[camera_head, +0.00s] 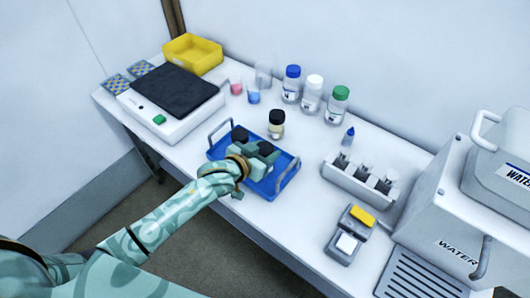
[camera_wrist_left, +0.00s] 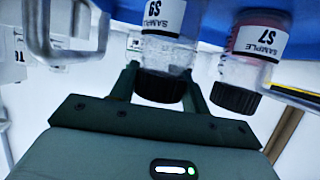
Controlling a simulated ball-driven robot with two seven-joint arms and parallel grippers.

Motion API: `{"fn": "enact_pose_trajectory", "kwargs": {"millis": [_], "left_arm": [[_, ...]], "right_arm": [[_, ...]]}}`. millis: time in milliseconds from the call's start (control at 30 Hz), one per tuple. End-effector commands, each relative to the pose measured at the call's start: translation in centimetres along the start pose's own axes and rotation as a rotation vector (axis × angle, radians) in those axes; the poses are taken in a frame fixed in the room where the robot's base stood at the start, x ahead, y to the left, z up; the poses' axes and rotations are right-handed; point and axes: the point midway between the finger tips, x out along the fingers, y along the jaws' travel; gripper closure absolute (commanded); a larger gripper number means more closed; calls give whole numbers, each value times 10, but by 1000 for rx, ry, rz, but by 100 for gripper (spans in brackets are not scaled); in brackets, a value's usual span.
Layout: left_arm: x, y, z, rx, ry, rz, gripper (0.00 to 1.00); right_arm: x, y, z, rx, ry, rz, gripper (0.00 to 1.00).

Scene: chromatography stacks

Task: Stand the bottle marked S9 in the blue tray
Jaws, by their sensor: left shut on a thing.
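The bottle marked S9 (camera_wrist_left: 160,52) has a black cap and a white label. My left gripper (camera_wrist_left: 158,88) is shut on it, one finger on each side, near the cap. In the head view my left gripper (camera_head: 252,158) is over the blue tray (camera_head: 286,179), and the S9 bottle's black cap (camera_head: 266,148) shows at the jaws. A bottle marked S7 (camera_wrist_left: 252,55), with reddish contents, is beside it; its cap (camera_head: 239,133) shows to the left in the head view. S9's base is hidden, so I cannot tell whether it touches the tray floor. My right gripper is not in view.
A black-capped bottle (camera_head: 277,124) stands just behind the tray. Bottles with blue (camera_head: 292,84), white (camera_head: 312,95) and green (camera_head: 338,105) caps line the back. A white rack (camera_head: 358,182) is to the right. The tray's raised handles (camera_head: 287,176) flank it.

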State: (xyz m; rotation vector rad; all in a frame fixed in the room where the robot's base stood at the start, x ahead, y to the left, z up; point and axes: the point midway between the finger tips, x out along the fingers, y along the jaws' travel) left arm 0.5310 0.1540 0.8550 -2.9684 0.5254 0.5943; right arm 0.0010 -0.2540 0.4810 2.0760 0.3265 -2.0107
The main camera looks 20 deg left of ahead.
Motion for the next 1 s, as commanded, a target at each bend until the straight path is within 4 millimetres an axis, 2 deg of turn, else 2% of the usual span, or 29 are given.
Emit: {"fn": "enact_pose_trajectory", "kwargs": {"millis": [333, 367, 433, 767, 867, 1000], "left_arm": [[1, 0, 3, 0, 2, -1, 81], [1, 0, 4, 0, 1, -1, 51], [1, 0, 3, 1, 1, -1, 32], [0, 0, -1, 1, 3, -1, 32], [-13, -1, -1, 0, 1, -1, 32], [-45, 0, -3, 1, 1, -1, 32]], "right_arm": [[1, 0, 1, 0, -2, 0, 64], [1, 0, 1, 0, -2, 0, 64], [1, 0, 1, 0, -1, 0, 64], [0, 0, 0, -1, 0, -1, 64], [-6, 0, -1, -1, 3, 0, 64], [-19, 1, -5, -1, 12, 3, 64]]}}
